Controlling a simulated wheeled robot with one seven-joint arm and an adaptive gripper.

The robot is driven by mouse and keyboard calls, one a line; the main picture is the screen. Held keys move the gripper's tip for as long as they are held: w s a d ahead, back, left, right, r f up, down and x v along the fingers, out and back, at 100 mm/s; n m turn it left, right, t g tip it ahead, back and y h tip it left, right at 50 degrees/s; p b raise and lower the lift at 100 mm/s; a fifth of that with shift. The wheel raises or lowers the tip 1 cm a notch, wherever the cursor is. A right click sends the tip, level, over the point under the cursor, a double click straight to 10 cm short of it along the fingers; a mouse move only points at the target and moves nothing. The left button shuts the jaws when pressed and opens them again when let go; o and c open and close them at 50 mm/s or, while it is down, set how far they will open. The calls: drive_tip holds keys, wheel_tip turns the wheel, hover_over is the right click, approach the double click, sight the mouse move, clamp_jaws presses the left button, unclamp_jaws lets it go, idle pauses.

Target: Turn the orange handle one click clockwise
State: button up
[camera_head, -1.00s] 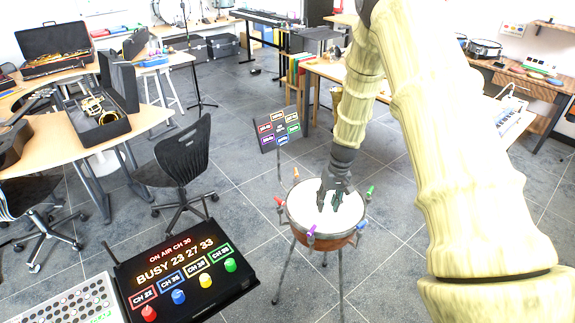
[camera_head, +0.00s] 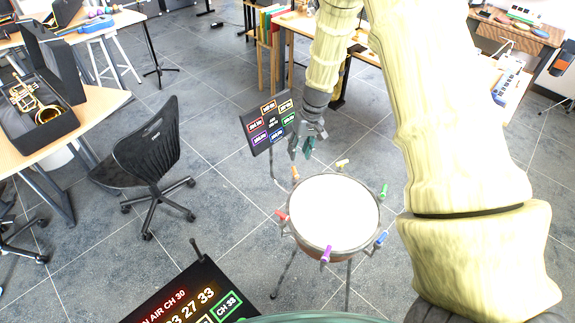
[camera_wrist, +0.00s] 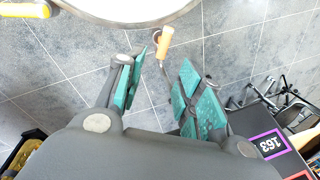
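The drum (camera_head: 335,215) has a white head and coloured handles around its rim. The orange handle (camera_head: 294,173) stands at the drum's far left edge. In the wrist view the orange handle (camera_wrist: 165,42) is upright-looking and lies just beyond the gap between my fingertips, not visibly touched. My gripper (camera_head: 302,150) points down beyond the far rim, close to the orange handle. Its teal-padded fingers also show in the wrist view (camera_wrist: 165,80), spread apart with nothing between the pads.
The yellow handle (camera_head: 342,163) is to the right along the rim, the red handle (camera_head: 281,215) to the left. A dark sign panel (camera_head: 270,124) on a stand is close left of my gripper. A black chair (camera_head: 150,150) stands farther left.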

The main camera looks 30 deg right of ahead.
sight(295, 171)
drive_tip(key=shift+t, duration=0.3)
drive_tip(key=s+f+p, duration=0.1)
drive_tip(key=s, duration=0.1)
drive_tip(key=s+a+f+p, duration=0.1)
drive_tip(key=s+f, duration=0.1)
drive_tip(key=w+f, duration=0.1)
drive_tip(key=f, duration=0.1)
drive_tip(key=w+f, duration=0.1)
drive_tip(key=f, duration=0.1)
drive_tip(key=w+a+f+p, duration=0.1)
drive_tip(key=f, duration=0.1)
drive_tip(key=shift+w, duration=0.25)
drive_tip(key=shift+s, duration=0.45)
drive_tip(key=shift+s+r, duration=0.55)
drive_tip(key=shift+s, duration=0.05)
drive_tip(key=shift+w+f, duration=0.7)
drive_tip(key=shift+w, duration=0.05)
drive_tip(key=c, duration=0.7)
clamp_jaws()
drive_tip(key=shift+s+r, duration=0.25)
drive_tip(key=shift+r, duration=0.05)
drive_tip(key=shift+a, duration=0.1)
